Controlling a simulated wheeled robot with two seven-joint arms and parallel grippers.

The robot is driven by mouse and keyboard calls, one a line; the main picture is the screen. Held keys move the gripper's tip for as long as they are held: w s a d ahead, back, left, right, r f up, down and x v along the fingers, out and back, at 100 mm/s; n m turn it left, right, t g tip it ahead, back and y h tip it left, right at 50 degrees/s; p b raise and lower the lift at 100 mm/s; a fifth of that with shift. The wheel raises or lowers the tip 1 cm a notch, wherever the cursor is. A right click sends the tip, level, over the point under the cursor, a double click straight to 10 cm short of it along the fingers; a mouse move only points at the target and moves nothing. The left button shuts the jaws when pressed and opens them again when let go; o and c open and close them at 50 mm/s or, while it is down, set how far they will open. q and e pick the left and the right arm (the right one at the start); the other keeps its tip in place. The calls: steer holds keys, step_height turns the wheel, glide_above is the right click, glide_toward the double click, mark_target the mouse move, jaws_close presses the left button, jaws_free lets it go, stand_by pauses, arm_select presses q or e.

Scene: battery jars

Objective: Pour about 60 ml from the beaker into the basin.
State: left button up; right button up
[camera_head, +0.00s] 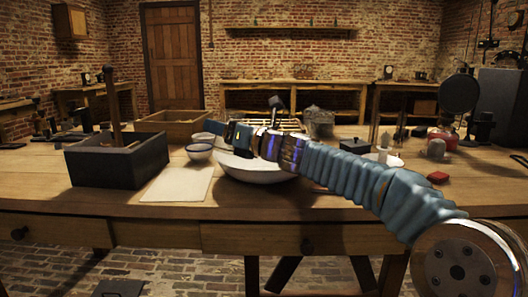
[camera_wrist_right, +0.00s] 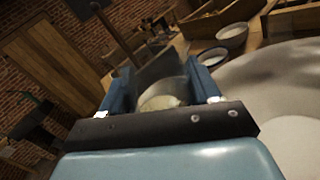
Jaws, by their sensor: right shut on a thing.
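The basin, a wide white bowl (camera_head: 255,168), stands on the table near the middle in the head view. It fills the right side of the right wrist view (camera_wrist_right: 285,105). My right gripper (camera_head: 226,130) reaches in from the right above the basin. In the right wrist view its two blue fingers (camera_wrist_right: 163,92) are shut on the beaker (camera_wrist_right: 172,88), a clear vessel with something pale inside. The wrist view is strongly tilted, and I cannot tell the liquid level. The arm and gripper mostly hide the beaker in the head view. My left gripper is not in view.
A dark box (camera_head: 118,162) with an upright post stands at the left. A pale sheet (camera_head: 178,184) lies between it and the basin. A small bowl (camera_head: 199,152) stands left of the basin. A wooden tray (camera_head: 172,127) is behind. A red block (camera_head: 438,177) lies at the right.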

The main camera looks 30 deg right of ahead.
mark_target(238, 121)
steer(key=d+m, duration=0.2)
steer(key=m, duration=0.1)
steer(key=shift+w+t, duration=0.15)
steer(key=shift+t, duration=0.15)
steer(key=m+b, duration=0.1)
steer(key=f+m+b, duration=0.1)
steer(key=shift+d+m, duration=0.2)
steer(key=shift+m, duration=0.1)
steer(key=shift+r+m+t+h+p, duration=0.3)
steer(key=shift+r, duration=0.1)
steer(key=shift+r+m, duration=0.35)
steer(key=shift+m, duration=0.55)
steer(key=shift+r+m+h, duration=0.3)
steer(key=shift+m, duration=0.4)
steer(key=shift+f+m+t+b, duration=0.2)
steer(key=shift+m+b, duration=0.1)
steer(key=shift+m, duration=0.25)
steer(key=shift+f+m+t+b, duration=0.15)
steer(key=shift+m+t+b, duration=0.1)
steer(key=shift+m, duration=0.3)
steer(key=shift+w+d+r+m+h+p, duration=0.15)
steer(key=shift+d+r+m+h+p, duration=0.1)
steer(key=shift+d+m+p, duration=0.25)
steer(key=shift+w+d+r+m+h+p, duration=0.1)
steer(key=shift+d+r+m+h+p, duration=0.15)
steer(key=shift+d+m+p, duration=0.25)
steer(key=shift+a+f, duration=0.1)
